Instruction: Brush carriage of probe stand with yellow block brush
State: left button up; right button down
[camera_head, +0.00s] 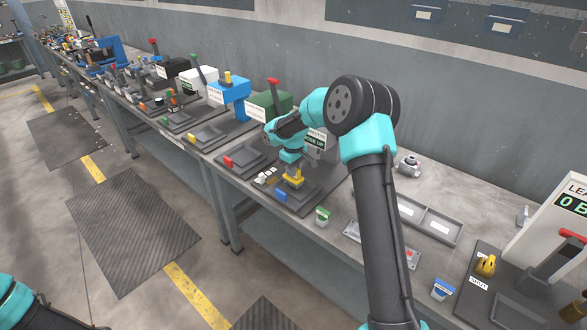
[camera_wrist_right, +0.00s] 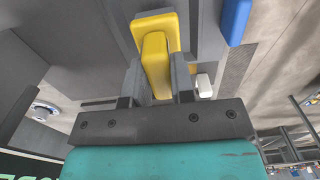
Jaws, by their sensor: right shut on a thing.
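My right gripper (camera_head: 293,167) points down over a dark base plate (camera_head: 308,195) on the bench. It is shut on the yellow block brush (camera_head: 294,179). In the right wrist view the brush (camera_wrist_right: 156,58) is between the two grey fingers of the gripper (camera_wrist_right: 158,88), with a wider yellow part beyond them. The brush is low over the plate; I cannot tell whether it touches anything. I cannot clearly pick out the probe stand or its carriage; my right arm covers part of that station. My left gripper is out of view; only part of my left arm shows at lower left.
A blue block (camera_head: 281,195) lies at the plate's front edge, and small white pieces (camera_head: 266,176) are left of the brush. A grey divided tray (camera_head: 437,226) and a green-and-white container (camera_head: 322,216) are to the right. Other stations line the bench to the left.

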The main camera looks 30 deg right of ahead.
aim_at(299, 171)
jog(key=shift+f, duration=0.9)
jog(key=shift+s, duration=0.1)
dwell(0.3)
jog(key=shift+s+d+r, duration=0.1)
jog(key=shift+s+d, duration=0.1)
jog(key=shift+s, duration=0.25)
jog(key=shift+s+d, duration=0.15)
jog(key=shift+s, duration=0.3)
jog(key=shift+s, duration=0.1)
jog(key=shift+w+a, duration=0.2)
jog(key=shift+w, duration=0.4)
jog(key=shift+w+a, duration=0.15)
jog(key=shift+w, duration=0.4)
jog(key=shift+f, duration=0.25)
